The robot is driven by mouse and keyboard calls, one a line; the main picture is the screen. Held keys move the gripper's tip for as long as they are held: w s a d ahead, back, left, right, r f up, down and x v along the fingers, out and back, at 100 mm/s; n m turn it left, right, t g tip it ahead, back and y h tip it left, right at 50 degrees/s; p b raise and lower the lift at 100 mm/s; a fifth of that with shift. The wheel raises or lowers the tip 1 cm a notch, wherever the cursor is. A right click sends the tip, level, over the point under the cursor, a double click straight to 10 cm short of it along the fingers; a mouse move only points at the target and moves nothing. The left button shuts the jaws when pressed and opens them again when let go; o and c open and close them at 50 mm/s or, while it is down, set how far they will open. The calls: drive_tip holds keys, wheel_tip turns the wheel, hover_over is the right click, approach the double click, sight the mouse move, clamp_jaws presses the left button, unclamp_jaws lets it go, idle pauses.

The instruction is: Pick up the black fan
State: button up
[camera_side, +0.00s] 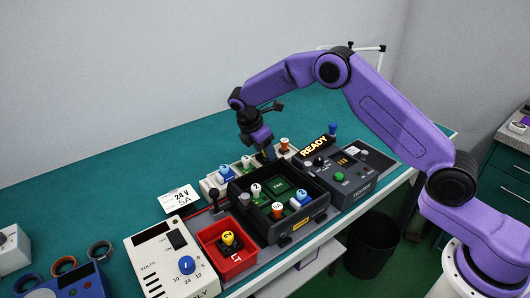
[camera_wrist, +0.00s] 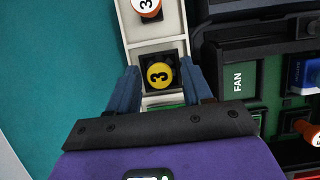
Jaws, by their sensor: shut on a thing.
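The black fan (camera_wrist: 146,65), a small square black part with a round yellow top marked 3, is between my fingers at the white rack (camera_wrist: 153,47) in the wrist view. My gripper (camera_wrist: 161,88) is shut on it, one blue finger on each side. In the side view my gripper (camera_side: 266,154) points down at the white rack behind the black tray (camera_side: 262,229). The fan is mostly hidden there, and I cannot tell whether it is lifted clear of its slot. A green board with a FAN label (camera_wrist: 238,78) lies in the black tray.
The white rack also holds a blue part (camera_side: 226,173) and an orange-topped part (camera_side: 284,144). A red bin (camera_side: 233,263) holds a yellow-topped part (camera_side: 229,239). A power supply (camera_side: 160,262) and a grey READY tester (camera_side: 345,187) flank the tray. The teal table is clear behind.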

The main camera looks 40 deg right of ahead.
drive_tip(key=shift+r, duration=0.55)
wheel_tip(320, 180, up, 2)
drive_tip(key=shift+s+r, duration=0.1)
drive_tip(key=shift+r, duration=0.05)
drive_tip(key=s+d+r, duration=0.2)
drive_tip(key=s+r, duration=0.7)
drive_tip(key=s, duration=0.4)
drive_tip(key=shift+w+a+f+m+g+y, duration=0.7)
drive_tip(key=shift+f+m, duration=1.35)
drive_tip(key=shift+m, duration=0.95)
drive_tip(key=shift+w+a+f+m+g+y, duration=0.45)
drive_tip(key=shift+a+f+m+g+y, duration=0.4)
drive_tip(key=shift+f+m, duration=1.65)
drive_tip(key=shift+w+a+f+m+g+y, duration=0.8)
drive_tip(key=shift+f+m, duration=0.75)
drive_tip(key=shift+m, duration=1.95)
drive_tip(key=shift+s+f, duration=0.25)
drive_tip(key=shift+f, duration=0.25)
